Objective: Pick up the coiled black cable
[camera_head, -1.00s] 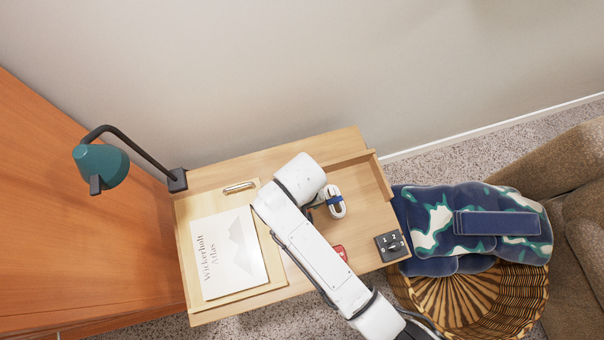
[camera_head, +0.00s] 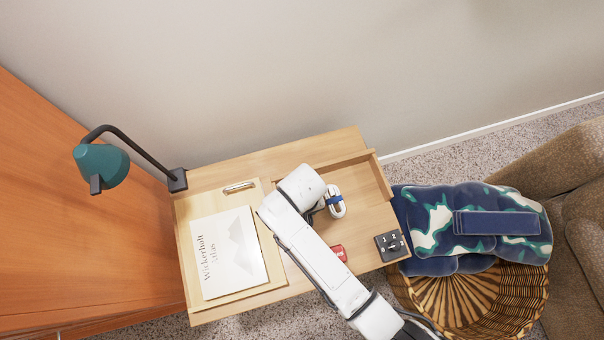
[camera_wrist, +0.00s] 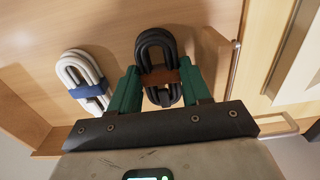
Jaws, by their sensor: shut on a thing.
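The coiled black cable (camera_wrist: 157,50) has a brown band around its middle. In the wrist view it lies lengthwise between the two green fingers of my gripper (camera_wrist: 160,82), which are shut on it at the band. In the head view my arm covers nearly all of the cable and the gripper. I cannot tell whether the cable touches the wood below it. A similar coiled white cable with a blue band (camera_head: 335,208) lies just to the right of my arm, and shows left of the gripper in the wrist view (camera_wrist: 90,90).
The wooden desk (camera_head: 225,180) has a raised rim at the back right. A book (camera_head: 228,252) lies on a board at left, with a teal lamp (camera_head: 101,168) beyond. A red item (camera_head: 339,252) and a dark number pad (camera_head: 391,245) sit near the front right. A wicker basket (camera_head: 470,300) stands beside it.

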